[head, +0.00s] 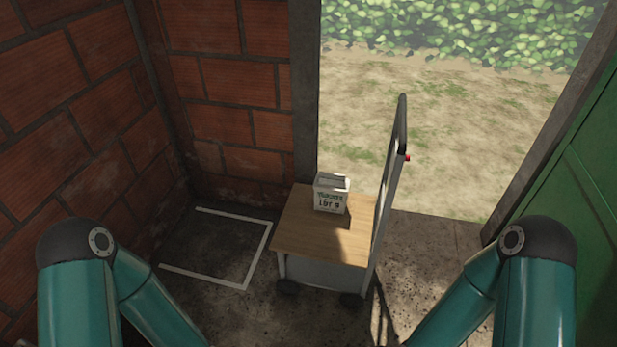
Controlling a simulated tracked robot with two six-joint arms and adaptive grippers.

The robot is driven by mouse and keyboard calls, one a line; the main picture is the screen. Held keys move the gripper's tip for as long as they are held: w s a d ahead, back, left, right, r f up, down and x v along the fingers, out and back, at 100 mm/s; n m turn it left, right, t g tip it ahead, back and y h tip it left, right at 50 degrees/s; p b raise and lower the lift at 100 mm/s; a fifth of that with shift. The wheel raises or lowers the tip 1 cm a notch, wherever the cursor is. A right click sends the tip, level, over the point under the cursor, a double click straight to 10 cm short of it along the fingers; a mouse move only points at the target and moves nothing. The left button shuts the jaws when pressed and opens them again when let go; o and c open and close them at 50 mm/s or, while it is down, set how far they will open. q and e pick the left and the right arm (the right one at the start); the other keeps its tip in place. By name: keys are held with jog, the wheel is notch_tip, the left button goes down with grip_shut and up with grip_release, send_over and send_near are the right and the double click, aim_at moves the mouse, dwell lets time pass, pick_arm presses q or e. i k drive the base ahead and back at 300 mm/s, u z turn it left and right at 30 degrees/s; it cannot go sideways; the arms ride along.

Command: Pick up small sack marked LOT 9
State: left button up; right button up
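A small whitish sack (331,194) with dark lettering, its lower line appearing to read LOT 9, stands upright on the wooden top of a cart (310,237). It sits toward the far side of the cart top, near the handle side. Both of my teal arms show at the lower left and lower right, bending down out of the picture. Neither gripper shows, and neither arm is near the sack in the picture.
The cart has dark wheels and a tall dark handle (390,185) on its right side. A white floor outline (255,265) lies left of it. Brick walls (225,85) close the left and back. An open doorway leads to grass (440,120); a green panel (580,185) stands right.

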aim_at(330, 190)
jog(key=u, duration=0.25)
jog(key=i, duration=1.3)
jog(key=u, duration=0.35)
